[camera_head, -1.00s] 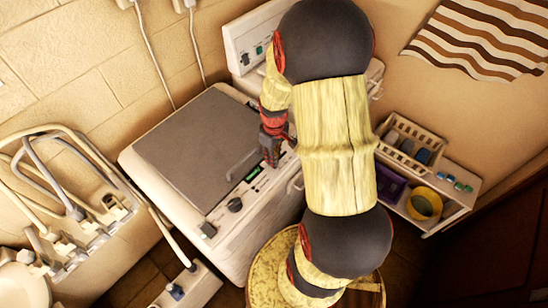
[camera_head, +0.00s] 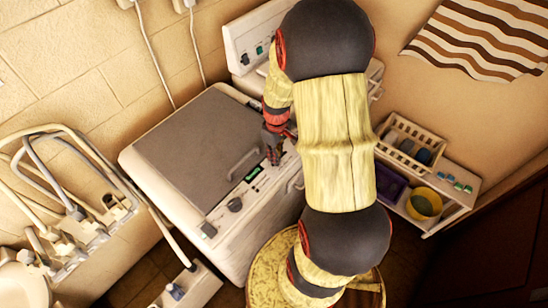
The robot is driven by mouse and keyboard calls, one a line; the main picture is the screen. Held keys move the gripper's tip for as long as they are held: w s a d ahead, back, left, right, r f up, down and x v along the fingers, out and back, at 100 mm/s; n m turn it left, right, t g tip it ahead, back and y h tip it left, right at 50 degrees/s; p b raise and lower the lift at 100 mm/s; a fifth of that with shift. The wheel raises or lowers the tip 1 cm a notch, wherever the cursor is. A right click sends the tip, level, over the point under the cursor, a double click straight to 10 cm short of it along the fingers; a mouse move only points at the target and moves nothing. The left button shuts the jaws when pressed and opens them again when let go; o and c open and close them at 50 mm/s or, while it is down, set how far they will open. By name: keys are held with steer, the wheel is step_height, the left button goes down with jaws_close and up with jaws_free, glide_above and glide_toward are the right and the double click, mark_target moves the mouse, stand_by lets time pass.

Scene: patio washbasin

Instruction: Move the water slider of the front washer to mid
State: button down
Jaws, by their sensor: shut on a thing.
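The front washer (camera_head: 190,140) is a white top-loading machine with a grey lid and a control strip along its right front edge. The strip holds a dark knob (camera_head: 235,205), a small green display (camera_head: 253,173) and a dark button at its near end. My gripper (camera_head: 274,158) points down at the strip, just beyond the display, with its fingers shut at the panel. The water slider is too small to make out and is probably covered by the fingers, so its position cannot be told.
A second white machine (camera_head: 243,42) stands behind the front washer. A shelf (camera_head: 455,205) with a cream basket (camera_head: 412,140) and a yellow bucket (camera_head: 424,203) is at the right. Hoses and taps (camera_head: 75,215) are at the left. The lid's handle (camera_head: 243,163) lies close to my gripper.

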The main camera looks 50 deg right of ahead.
steer(key=shift+w+d, duration=0.1)
steer(key=shift+d, duration=0.9)
steer(key=shift+a, duration=0.1)
steer(key=c, duration=1.8)
jaws_free()
steer(key=shift+c, duration=0.2)
steer(key=shift+o, duration=0.2)
step_height(320, 180, up, 12)
steer(key=shift+m, duration=0.3)
